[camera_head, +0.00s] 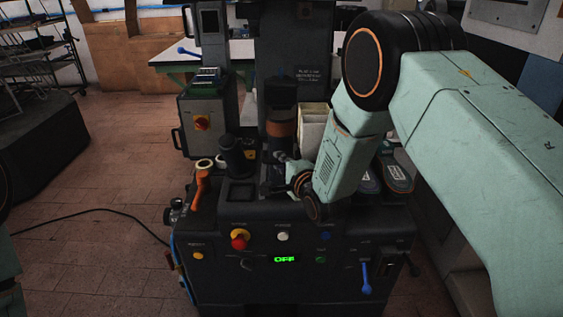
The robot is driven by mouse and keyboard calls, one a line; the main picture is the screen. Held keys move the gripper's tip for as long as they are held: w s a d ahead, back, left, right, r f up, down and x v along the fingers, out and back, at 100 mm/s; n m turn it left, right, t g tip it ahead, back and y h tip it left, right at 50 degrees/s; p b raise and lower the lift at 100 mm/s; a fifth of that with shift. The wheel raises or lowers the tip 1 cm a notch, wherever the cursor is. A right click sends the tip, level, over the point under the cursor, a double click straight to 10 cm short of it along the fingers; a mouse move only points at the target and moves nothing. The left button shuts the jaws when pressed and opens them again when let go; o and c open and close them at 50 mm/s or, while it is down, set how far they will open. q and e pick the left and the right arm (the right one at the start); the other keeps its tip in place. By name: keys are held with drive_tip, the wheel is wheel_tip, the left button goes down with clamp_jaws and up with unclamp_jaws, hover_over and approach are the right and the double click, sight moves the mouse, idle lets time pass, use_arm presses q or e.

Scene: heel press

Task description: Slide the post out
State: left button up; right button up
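A dark upright post with an orange-brown band (281,131) stands under the press head at the middle of the black heel press (215,222). A separate black cylinder (236,155) stands on the press top to its left. I cannot tell for sure which is the task's post. My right gripper (279,160) reaches in from the right, low by the banded post. Its fingers are small and dark, so I cannot tell whether they touch the post or are open or shut. The green display (284,259) reads OFF. My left gripper is out of view.
An orange-handled tool (202,187) sits at the press top's left end. A white bin (313,128) is behind my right wrist. Dark shoes (396,176) lie to the right. A red knob (239,240) and a blue lever (365,278) stick out in front.

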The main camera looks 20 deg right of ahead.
drive_tip(key=o, duration=0.4)
drive_tip(key=shift+s+r, duration=0.1)
drive_tip(key=shift+s, duration=0.1)
drive_tip(key=shift+w, duration=0.15)
drive_tip(key=v, duration=1.2)
